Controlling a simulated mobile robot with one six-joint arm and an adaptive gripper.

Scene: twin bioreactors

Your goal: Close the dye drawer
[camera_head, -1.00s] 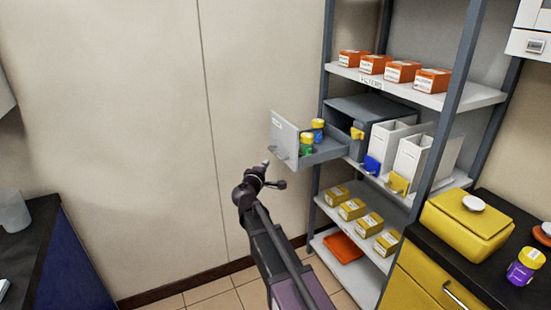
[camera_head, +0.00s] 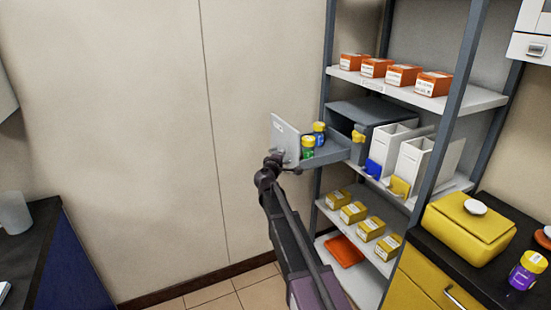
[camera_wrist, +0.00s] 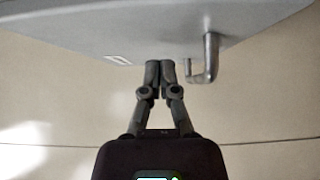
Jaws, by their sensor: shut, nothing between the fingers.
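The grey dye drawer (camera_head: 325,154) is pulled out to the left of its grey cabinet (camera_head: 368,112) on the middle shelf. Its light front panel (camera_head: 284,136) stands upright at the outer end. A green bottle (camera_head: 308,147) and a blue bottle with a yellow cap (camera_head: 319,133) sit in the drawer. My gripper (camera_head: 274,157) is shut and empty, at the lower part of the drawer front. In the wrist view, the shut fingertips (camera_wrist: 160,65) overlap the edge of the panel (camera_wrist: 130,28), left of its bent metal handle (camera_wrist: 212,58). I cannot tell whether they touch it.
White binders with blue and yellow tabs (camera_head: 403,150) stand right of the cabinet. Shelf posts (camera_head: 323,110) frame the rack. A yellow box (camera_head: 468,228) sits on the right counter. The wall side left of the drawer is free.

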